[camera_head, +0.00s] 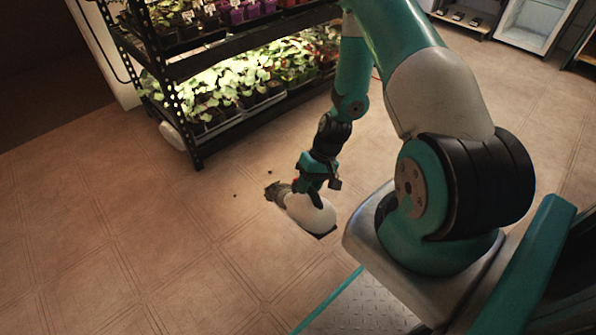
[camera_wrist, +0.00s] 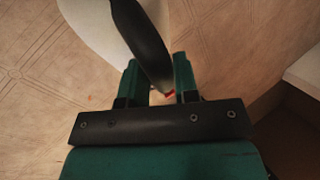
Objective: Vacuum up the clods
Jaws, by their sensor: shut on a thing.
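My gripper (camera_head: 314,184) is shut on the black handle of a white hand vacuum (camera_head: 308,213), low over the tiled floor. In the wrist view the black handle (camera_wrist: 143,45) passes between the fingers (camera_wrist: 160,84), with the white body (camera_wrist: 95,28) at upper left. The vacuum's greyish nozzle end (camera_head: 280,195) points left, at or just above the floor; contact is unclear. Two small dark clods lie on the floor, one left of the nozzle (camera_head: 235,196) and one nearer the rack (camera_head: 268,171). A dark ragged patch at the nozzle cannot be told apart clearly.
A black shelf rack (camera_head: 195,150) with trays of lit seedlings stands behind the clods, a white rounded object (camera_head: 172,135) at its lower left. The tiled floor (camera_head: 120,240) at left is clear. A white open cabinet (camera_head: 535,22) stands at far right.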

